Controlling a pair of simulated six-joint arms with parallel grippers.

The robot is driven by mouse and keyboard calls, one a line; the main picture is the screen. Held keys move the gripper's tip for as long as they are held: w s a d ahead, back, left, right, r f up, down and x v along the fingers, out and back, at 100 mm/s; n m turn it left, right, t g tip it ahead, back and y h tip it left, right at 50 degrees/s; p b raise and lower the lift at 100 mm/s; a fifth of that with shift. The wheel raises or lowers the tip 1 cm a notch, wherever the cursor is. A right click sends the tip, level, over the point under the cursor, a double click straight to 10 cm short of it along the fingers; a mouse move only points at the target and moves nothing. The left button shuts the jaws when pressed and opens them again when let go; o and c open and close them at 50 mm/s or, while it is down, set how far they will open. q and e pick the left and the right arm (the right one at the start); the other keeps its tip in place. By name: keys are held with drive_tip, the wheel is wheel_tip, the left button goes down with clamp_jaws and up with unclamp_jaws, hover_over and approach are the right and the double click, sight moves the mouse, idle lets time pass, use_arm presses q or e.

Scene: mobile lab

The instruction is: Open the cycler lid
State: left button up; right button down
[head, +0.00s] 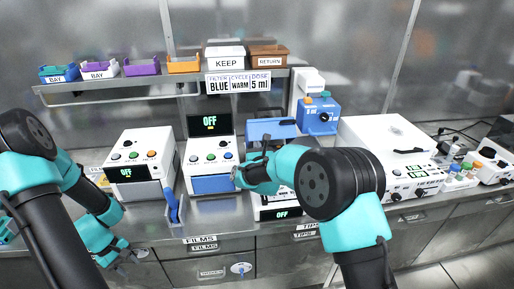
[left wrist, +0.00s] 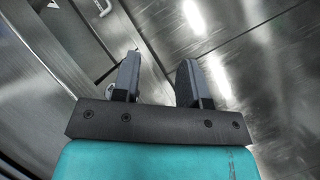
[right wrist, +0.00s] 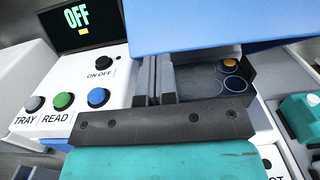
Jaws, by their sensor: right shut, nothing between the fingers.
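The cycler's blue lid (head: 271,129) stands raised at the back of the machine in the head view. In the right wrist view the lid (right wrist: 230,25) spans the top, above a dark block (right wrist: 205,85) with round wells. The cycler's low front display (head: 282,214) reads OFF. My right gripper (head: 238,174) is in front of the lid, and its arm hides much of the cycler. In the right wrist view its fingers (right wrist: 155,75) are together and empty, below the lid's edge; contact cannot be told. My left gripper (head: 122,260) hangs low at the bench front; its fingers (left wrist: 158,80) are apart and empty.
The reader (head: 207,152), with an OFF screen, stands left of the cycler. Another white machine (head: 140,155) stands further left. A blue device (head: 318,117) and a large white box (head: 385,140) stand to the right. A shelf (head: 190,76) with small bins runs behind.

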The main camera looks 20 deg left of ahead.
use_arm(q)
drive_tip(key=w+d+f+m, duration=0.3)
drive_tip(key=w+d+m, duration=0.1)
drive_tip(key=d, duration=0.7)
drive_tip(key=w+d+f+m+y, duration=0.1)
drive_tip(key=w+d+f+m, duration=0.3)
drive_tip(key=d, duration=0.7)
drive_tip(key=w+d+f+m, duration=0.3)
drive_tip(key=w+d+m, duration=0.3)
drive_tip(key=d, duration=0.5)
drive_tip(key=shift+d+f+y, duration=0.15)
drive_tip(key=shift+d+y, duration=0.05)
drive_tip(key=shift+y, duration=0.1)
drive_tip(key=shift+a, duration=0.15)
